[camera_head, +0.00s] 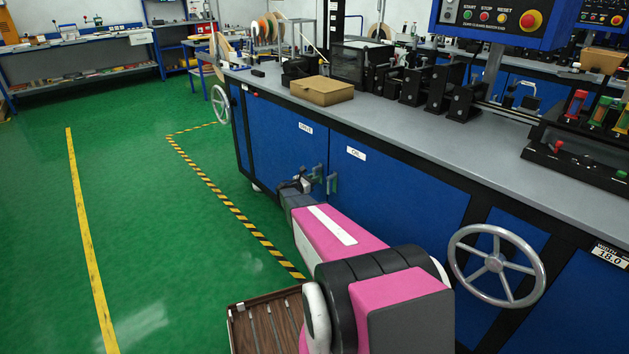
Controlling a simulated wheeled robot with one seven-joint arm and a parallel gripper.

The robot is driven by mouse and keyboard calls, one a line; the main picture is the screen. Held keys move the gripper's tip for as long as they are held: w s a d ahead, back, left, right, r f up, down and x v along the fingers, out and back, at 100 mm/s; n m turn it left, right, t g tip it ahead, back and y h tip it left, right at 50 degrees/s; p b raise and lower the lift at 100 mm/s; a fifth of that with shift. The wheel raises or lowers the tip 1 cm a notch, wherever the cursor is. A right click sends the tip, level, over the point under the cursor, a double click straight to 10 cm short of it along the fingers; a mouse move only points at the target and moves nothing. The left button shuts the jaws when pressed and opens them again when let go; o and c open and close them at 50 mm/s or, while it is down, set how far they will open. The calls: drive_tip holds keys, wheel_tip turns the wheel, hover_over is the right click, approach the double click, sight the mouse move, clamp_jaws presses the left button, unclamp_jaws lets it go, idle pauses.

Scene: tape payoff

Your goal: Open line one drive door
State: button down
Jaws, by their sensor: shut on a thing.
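The drive door (282,140) is a blue panel in the front of the long machine bench, with a white label reading DRIVE near its top right. It looks flush with the bench front. Its handle (317,173) is a small grey pull near the door's right edge. My gripper (307,182) is at that handle and shut on it, at the end of my pink arm. The fingertips are small and partly hidden, so the exact grip is unclear. Just right, a second handle (332,184) sits on the neighbouring blue door (390,185), labelled OIL or similar.
A spoked handwheel (496,265) sticks out from the bench front at right, and another (220,104) at the far left end. A cardboard box (322,90) lies on the bench top. Green floor with a striped line (215,186) is clear to the left.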

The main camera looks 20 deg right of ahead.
sight(314, 163)
drive_tip(key=m, duration=0.1)
drive_tip(key=w+m, duration=0.1)
drive_tip(key=m, duration=0.2)
drive_tip(key=shift+w+a+r, duration=0.15)
drive_tip(key=shift+w+a, duration=0.2)
drive_tip(key=shift+w+a+r+m, duration=0.15)
drive_tip(key=shift+w+r+m, duration=0.45)
drive_tip(key=shift+m, duration=1.5)
drive_tip(key=shift+w+a+r+m, duration=0.3)
drive_tip(key=shift+r+m, duration=0.6)
drive_tip(key=shift+m, duration=1.2)
drive_tip(key=shift+w+a+r+m, duration=0.1)
drive_tip(key=shift+w+r+m, duration=0.55)
drive_tip(key=shift+m, duration=1.45)
drive_tip(key=shift+s+r, duration=0.1)
drive_tip(key=shift+s, duration=0.05)
drive_tip(key=s+a+m+g, duration=0.1)
drive_tip(key=a, duration=2.7)
drive_tip(key=shift+s+a+g, duration=0.2)
drive_tip(key=shift+s+g, duration=0.1)
drive_tip(key=shift+g, duration=0.1)
